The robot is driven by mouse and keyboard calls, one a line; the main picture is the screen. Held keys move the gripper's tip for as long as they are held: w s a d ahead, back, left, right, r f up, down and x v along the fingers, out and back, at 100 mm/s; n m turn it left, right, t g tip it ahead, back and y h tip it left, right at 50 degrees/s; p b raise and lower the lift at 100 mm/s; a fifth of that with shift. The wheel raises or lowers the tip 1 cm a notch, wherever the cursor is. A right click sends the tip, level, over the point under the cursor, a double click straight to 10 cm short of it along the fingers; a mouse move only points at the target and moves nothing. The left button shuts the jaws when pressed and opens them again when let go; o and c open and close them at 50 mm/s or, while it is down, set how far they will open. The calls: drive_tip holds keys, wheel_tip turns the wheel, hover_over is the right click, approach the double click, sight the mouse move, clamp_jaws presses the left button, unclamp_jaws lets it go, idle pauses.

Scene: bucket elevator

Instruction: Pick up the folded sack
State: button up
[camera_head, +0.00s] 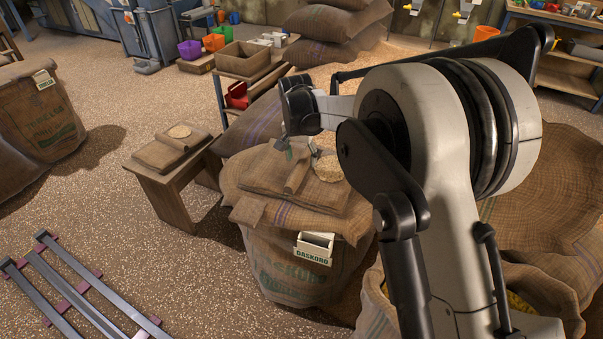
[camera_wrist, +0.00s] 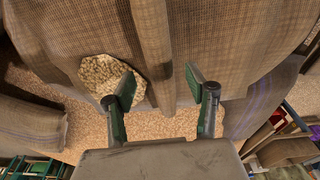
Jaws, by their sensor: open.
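A folded brown sack (camera_head: 270,172) lies flat on top of a full sack (camera_head: 290,262). A raised roll of cloth (camera_head: 297,178) stands along its middle, and a round patch of grain (camera_head: 328,168) lies beside the roll. My gripper (camera_head: 299,150) is over the far end of this roll, pointing down, partly covered by my arm. In the wrist view my gripper (camera_wrist: 163,93) is open, its green-padded fingers apart. The roll (camera_wrist: 152,45) runs between the lines of the two fingers, and the grain patch (camera_wrist: 105,80) is by the left finger. Contact cannot be told.
A similar folded sack (camera_head: 165,150) with grain lies on a wooden stool (camera_head: 170,198) at left. A small label box (camera_head: 315,246) hangs on the full sack. Metal rails (camera_head: 85,290) lie on the floor. Stacked sacks (camera_head: 330,30) and a wooden box (camera_head: 243,60) stand behind.

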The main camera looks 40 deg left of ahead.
drive_tip(key=shift+w+f, duration=0.2)
drive_tip(key=shift+f, duration=1.05)
drive_tip(key=shift+c, duration=0.2)
clamp_jaws()
